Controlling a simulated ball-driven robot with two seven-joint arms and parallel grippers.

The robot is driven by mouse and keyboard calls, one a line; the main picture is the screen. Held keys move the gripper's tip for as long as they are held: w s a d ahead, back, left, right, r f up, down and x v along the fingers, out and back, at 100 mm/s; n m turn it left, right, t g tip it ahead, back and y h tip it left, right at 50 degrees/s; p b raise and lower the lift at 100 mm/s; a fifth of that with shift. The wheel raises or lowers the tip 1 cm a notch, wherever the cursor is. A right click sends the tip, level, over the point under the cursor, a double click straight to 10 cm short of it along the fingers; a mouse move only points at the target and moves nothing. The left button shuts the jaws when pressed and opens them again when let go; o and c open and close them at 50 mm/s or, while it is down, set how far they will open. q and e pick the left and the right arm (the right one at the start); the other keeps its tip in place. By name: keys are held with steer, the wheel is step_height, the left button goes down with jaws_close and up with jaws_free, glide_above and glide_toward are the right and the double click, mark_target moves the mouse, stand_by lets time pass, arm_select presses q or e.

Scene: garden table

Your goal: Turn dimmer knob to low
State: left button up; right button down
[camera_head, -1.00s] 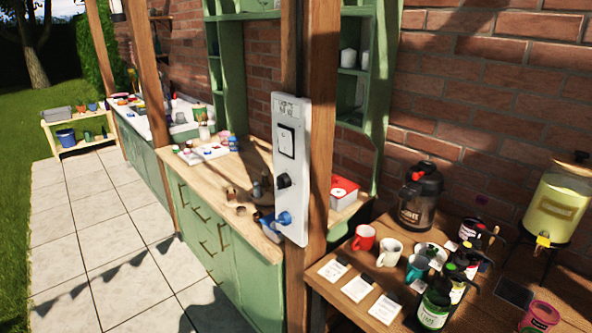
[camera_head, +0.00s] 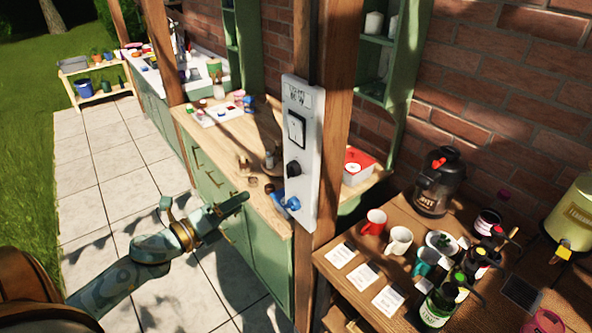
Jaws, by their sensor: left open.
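A white control panel (camera_head: 309,200) is fixed upright to a wooden post. It has a small display at the top and a rocker switch (camera_head: 296,128) framed in black. Below these is a round black knob (camera_head: 293,169), and at the bottom a blue knob or tap (camera_head: 290,203). No label for the dimmer is readable. My left gripper (camera_head: 206,199) is open and empty, in the air left of the panel and apart from it. One finger points right, towards the panel's lower part. My right gripper is not in view.
The wooden post (camera_head: 336,110) stands behind the panel. A green cabinet with a wooden counter (camera_head: 190,122) lies behind my left gripper. At right, a table holds a red mug (camera_head: 374,222), a white mug (camera_head: 398,240), cards, bottles and a black dispenser (camera_head: 437,182).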

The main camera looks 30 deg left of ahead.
mark_target(287, 173)
arm_select(q)
steer(key=p+x, duration=0.2)
steer(key=x, duration=1.3)
steer(key=shift+w+f, duration=0.1)
steer(key=shift+w, duration=0.25)
steer(key=c, duration=1)
